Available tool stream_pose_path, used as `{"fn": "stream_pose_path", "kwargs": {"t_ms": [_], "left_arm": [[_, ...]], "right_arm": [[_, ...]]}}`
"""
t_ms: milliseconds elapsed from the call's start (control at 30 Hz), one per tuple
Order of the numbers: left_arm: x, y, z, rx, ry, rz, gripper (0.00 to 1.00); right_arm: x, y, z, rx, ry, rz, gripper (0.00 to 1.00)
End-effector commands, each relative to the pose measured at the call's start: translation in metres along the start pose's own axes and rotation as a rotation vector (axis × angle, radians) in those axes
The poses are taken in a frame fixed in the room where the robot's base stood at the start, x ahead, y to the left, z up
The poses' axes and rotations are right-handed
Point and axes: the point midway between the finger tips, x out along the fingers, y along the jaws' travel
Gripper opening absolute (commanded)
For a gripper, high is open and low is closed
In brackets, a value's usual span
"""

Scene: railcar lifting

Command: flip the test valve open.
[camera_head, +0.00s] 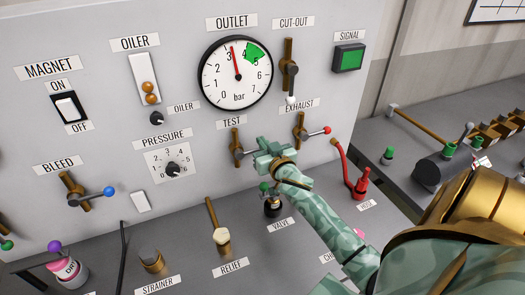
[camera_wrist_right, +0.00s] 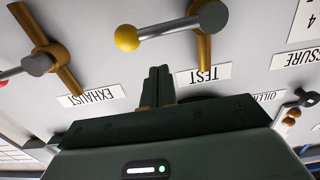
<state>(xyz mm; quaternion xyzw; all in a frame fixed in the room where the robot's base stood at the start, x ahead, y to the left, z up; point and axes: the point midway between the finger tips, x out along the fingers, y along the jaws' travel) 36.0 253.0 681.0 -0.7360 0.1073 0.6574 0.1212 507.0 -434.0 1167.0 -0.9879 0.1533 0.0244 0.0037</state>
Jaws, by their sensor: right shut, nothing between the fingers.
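The test valve (camera_head: 236,147) is a brass pipe with a grey hub under the TEST label on the panel. Its lever points right in the head view, and its end is hidden behind my gripper there. In the right wrist view, which is upside down, the lever (camera_wrist_right: 170,29) shows whole, with a yellow ball at its end. My right gripper (camera_head: 262,149) is shut and empty, just right of the valve. In the wrist view its fingertips (camera_wrist_right: 158,72) are near the lever, beside the TEST label, with a visible gap. My left gripper is not in view.
The exhaust valve (camera_head: 301,133) with a red-tipped lever is close on the right. The outlet gauge (camera_head: 236,72) is above, its needle near 3. Below, the green-knobbed valve (camera_head: 271,200) and relief lever (camera_head: 218,222) stand up from the shelf.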

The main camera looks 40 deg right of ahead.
Motion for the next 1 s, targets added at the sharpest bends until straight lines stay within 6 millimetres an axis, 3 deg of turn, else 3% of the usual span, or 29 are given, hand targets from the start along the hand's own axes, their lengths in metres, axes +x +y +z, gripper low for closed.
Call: {"fn": "stream_pose_path", "kwargs": {"t_ms": [33, 233, 1000], "left_arm": [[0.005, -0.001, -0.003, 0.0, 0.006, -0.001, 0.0], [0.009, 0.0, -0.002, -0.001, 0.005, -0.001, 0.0], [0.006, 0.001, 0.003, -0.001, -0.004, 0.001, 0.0]], "right_arm": [[0.001, -0.001, 0.011, 0.003, -0.003, 0.0, 0.0], [0.005, 0.0, 0.026, 0.001, -0.002, -0.001, 0.0], [0.005, 0.001, 0.03, 0.062, -0.001, -0.003, 0.0]]}}
